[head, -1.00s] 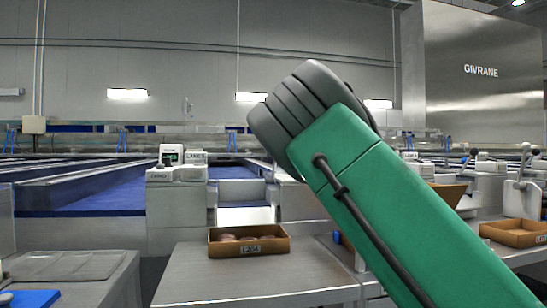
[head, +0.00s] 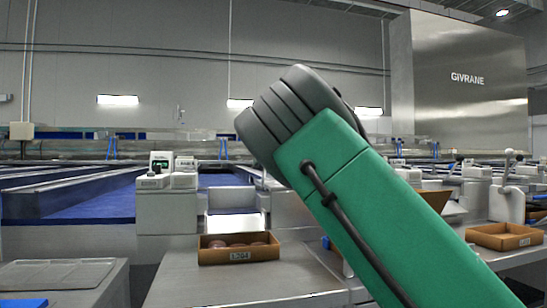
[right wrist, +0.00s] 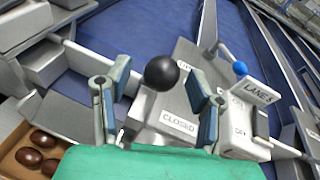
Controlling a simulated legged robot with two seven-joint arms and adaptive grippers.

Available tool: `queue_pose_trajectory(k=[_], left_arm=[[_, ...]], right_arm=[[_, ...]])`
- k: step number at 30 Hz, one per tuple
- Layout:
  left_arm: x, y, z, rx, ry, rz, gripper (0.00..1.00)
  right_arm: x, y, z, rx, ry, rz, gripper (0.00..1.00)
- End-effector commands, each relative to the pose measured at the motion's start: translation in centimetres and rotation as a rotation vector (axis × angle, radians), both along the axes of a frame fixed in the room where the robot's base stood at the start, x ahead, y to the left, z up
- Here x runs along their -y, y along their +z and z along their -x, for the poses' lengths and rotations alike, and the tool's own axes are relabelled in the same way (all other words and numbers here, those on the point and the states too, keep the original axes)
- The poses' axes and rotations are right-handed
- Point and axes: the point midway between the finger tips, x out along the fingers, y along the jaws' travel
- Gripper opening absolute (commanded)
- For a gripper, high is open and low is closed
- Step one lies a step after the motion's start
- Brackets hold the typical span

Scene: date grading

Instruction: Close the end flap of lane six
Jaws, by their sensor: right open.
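In the right wrist view, my right gripper (right wrist: 155,105) is open, its two grey fingers with blue pads set apart. A black ball knob (right wrist: 161,72) shows in the space between the fingers, nearer the left one; I cannot tell whether either touches it. Below it, a grey housing carries a label reading CLOSED (right wrist: 178,122). A sign reading LANE and what looks like 6 (right wrist: 258,92) stands to the right. The end flap itself I cannot make out for certain. In the head view my green right arm hides its gripper. My left gripper is out of view.
A lever with a blue ball (right wrist: 240,68) stands right of the knob. A box of brown dates (right wrist: 30,128) lies at lower left. In the head view, a cardboard tray (head: 206,255) sits on a steel table (head: 190,285), and another tray (head: 505,241) is at right.

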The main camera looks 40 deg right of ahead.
Motion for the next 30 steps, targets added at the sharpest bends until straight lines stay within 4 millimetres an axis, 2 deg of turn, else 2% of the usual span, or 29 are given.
queue_pose_trajectory(k=[9, 15, 21, 30], left_arm=[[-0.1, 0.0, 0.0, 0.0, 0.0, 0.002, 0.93], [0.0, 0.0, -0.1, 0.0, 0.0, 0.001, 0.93], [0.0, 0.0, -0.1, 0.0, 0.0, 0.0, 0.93], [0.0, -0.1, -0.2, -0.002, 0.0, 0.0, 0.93]], right_arm=[[-2.6, 1.8, 5.9, 0.001, -0.002, 0.003, 0.49], [-3.7, 2.5, 8.9, 0.0, -0.002, 0.004, 0.49], [-4.1, 2.7, 10.2, -0.003, 0.0, 0.002, 0.49], [-4.1, 2.7, 10.3, -0.003, 0.0, 0.002, 0.49]])
